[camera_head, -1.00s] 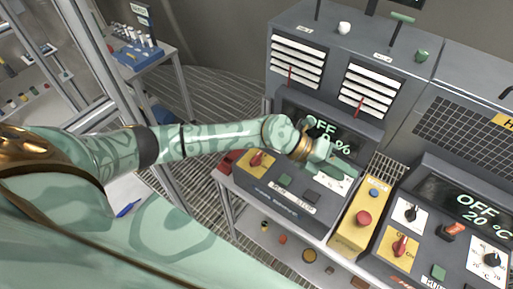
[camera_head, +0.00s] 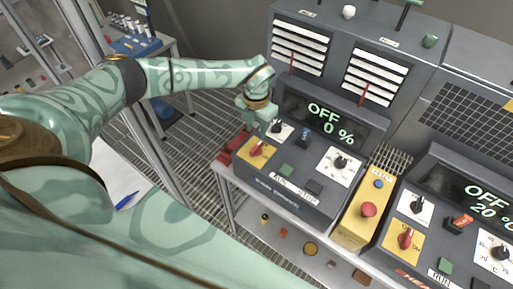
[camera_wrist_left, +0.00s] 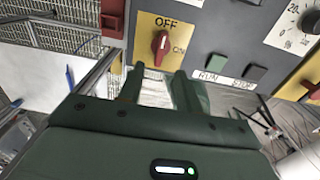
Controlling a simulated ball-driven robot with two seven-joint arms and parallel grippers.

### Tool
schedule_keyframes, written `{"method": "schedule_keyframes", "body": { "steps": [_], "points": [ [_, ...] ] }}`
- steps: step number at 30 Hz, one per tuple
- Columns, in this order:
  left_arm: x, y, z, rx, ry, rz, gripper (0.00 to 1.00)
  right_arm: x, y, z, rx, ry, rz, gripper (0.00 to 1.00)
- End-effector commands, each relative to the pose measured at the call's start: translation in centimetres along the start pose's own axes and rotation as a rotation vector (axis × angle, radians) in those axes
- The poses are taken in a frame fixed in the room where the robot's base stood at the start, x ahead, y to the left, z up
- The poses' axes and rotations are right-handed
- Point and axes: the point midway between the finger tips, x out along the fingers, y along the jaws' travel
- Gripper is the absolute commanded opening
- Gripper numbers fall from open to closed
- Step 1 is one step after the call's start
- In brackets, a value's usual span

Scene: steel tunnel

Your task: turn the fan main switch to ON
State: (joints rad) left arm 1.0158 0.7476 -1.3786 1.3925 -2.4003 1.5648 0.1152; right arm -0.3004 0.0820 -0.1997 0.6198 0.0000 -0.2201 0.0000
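The fan main switch is a red rotary handle (camera_head: 257,150) on a yellow plate at the left of the fan console. In the left wrist view the red handle (camera_wrist_left: 160,47) stands roughly upright, in line with the OFF label; a partly legible label is at its right. The fan display (camera_head: 325,122) reads OFF, 0 %. My left gripper (camera_head: 262,128) hangs over the console's left end, just behind the switch in the head view. In the left wrist view my left gripper (camera_wrist_left: 158,84) has its fingers apart, with nothing between them; the handle lies ahead of the gap, apparently untouched. My right gripper is not in view.
Beside the switch are a green RUN button (camera_head: 286,170), a dark STOP button (camera_head: 314,187) and a black dial (camera_head: 340,162). A yellow box with a red button (camera_head: 368,209) separates this console from a second one reading OFF, 20 °C. Grated floor lies left.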

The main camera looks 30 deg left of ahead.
Motion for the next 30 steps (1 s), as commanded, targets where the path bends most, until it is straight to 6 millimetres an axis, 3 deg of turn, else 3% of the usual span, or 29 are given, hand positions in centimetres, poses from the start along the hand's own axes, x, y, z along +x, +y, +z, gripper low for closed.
{"method": "schedule_keyframes", "body": {
  "steps": [1,3,10,21,25,30],
  "points": [
    [2.1,0.0,0.0,0.0,0.001,0.0,0.35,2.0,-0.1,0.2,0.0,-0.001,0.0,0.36],
    [3.8,-0.1,0.0,0.001,0.001,0.0,0.35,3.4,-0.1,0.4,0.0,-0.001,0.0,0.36],
    [7.6,-0.1,0.0,0.001,0.0,-0.001,0.35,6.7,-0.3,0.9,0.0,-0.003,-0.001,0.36],
    [8.0,-0.1,0.0,0.001,-0.001,-0.001,0.35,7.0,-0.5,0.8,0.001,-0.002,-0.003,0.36],
    [8.0,-0.1,0.0,0.001,-0.001,-0.001,0.01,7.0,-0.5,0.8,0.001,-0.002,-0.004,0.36],
    [8.0,-0.1,0.0,0.002,0.0,-0.001,0.0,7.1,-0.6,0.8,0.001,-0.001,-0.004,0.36]
  ]
}}
